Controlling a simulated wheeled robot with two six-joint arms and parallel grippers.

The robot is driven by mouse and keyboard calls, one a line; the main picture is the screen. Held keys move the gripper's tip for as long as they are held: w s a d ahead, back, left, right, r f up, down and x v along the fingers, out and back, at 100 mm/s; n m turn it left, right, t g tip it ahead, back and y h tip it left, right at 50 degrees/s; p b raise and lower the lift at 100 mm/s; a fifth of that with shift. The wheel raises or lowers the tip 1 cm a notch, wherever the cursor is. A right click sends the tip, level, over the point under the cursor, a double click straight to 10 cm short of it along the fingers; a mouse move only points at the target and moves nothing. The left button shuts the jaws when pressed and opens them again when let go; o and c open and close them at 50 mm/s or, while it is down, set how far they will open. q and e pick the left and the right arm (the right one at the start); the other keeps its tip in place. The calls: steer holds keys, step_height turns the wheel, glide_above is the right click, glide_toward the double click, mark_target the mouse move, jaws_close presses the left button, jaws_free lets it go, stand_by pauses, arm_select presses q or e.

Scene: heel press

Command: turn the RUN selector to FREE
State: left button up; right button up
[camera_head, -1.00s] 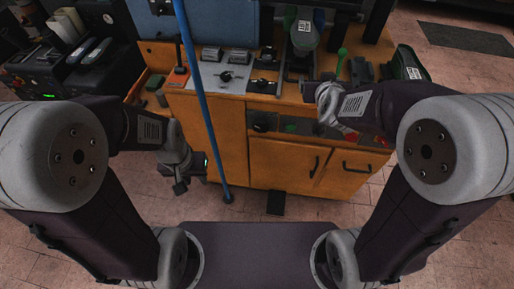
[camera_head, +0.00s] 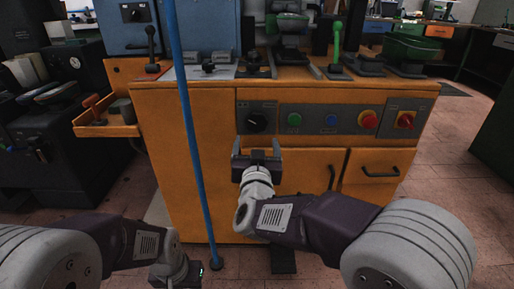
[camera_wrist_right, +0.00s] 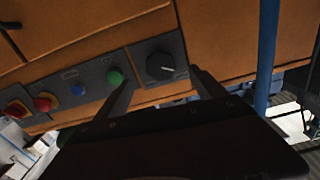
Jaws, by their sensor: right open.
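The black round selector knob (camera_head: 257,122) sits at the left end of the grey control panel (camera_head: 345,118) on the front of the orange machine. It also shows in the right wrist view (camera_wrist_right: 160,66), with a pale pointer mark; its lettering is too small to read. My right gripper (camera_head: 257,146) is open and empty, just below and in front of the knob. In the right wrist view its two fingers (camera_wrist_right: 160,86) point toward the panel with the knob between their tips, apart from it. My left gripper (camera_head: 180,274) hangs low at lower left; its jaws are unclear.
Right of the knob are a green button (camera_head: 295,119), a blue button (camera_head: 331,120), a red button (camera_head: 367,119) and a red-yellow switch (camera_head: 405,120). A blue upright pole (camera_head: 192,130) stands left of the knob. Drawers with handles (camera_head: 380,172) lie below.

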mark_target(257, 126)
steer(key=w, duration=0.8)
steer(key=shift+w, duration=0.25)
steer(key=shift+w+r, duration=0.1)
steer(key=shift+w, duration=0.2)
steer(key=c, duration=1.4)
